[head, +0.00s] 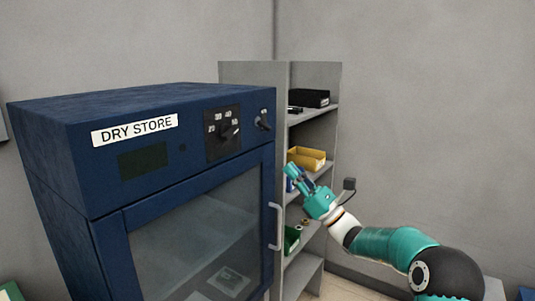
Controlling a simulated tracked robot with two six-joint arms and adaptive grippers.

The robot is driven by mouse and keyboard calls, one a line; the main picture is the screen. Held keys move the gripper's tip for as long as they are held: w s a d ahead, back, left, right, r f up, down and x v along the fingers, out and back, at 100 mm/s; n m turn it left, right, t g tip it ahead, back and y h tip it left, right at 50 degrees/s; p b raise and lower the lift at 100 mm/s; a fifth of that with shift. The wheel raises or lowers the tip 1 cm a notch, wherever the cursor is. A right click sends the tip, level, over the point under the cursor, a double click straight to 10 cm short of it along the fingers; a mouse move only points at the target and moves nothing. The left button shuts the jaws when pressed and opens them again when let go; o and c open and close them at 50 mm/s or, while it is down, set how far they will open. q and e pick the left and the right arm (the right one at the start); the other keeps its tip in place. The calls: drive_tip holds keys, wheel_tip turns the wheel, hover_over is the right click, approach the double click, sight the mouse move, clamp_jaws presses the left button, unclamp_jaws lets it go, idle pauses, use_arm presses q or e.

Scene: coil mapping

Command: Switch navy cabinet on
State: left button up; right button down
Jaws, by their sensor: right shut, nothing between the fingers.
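The navy cabinet (60,155) stands at the left with a "DRY STORE" label (135,130) on its upper front. A dark display (143,160) below the label looks unlit. A numbered dial (224,133) and a small dark switch (264,121) sit to the right of the label. The glass door (195,240) appears closed, with a pale vertical handle (277,226) on its right side. My right gripper (291,170) is shut and empty, right of the cabinet and lower than the switch, apart from it in the picture. My left gripper is out of view.
A grey shelf unit (254,73) stands behind the cabinet's right side. It holds a black box (309,98), a yellow bin (307,158) and a green bin (291,240), with a blue item partly hidden behind my gripper. Bare wall lies to the right.

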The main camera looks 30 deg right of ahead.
drive_tip(key=shift+s+d+r, duration=0.3)
drive_tip(key=shift+w, duration=0.1)
drive_tip(key=p, duration=0.4)
approach(258, 126)
drive_tip(key=x, duration=0.3)
drive_tip(key=shift+x, duration=0.85)
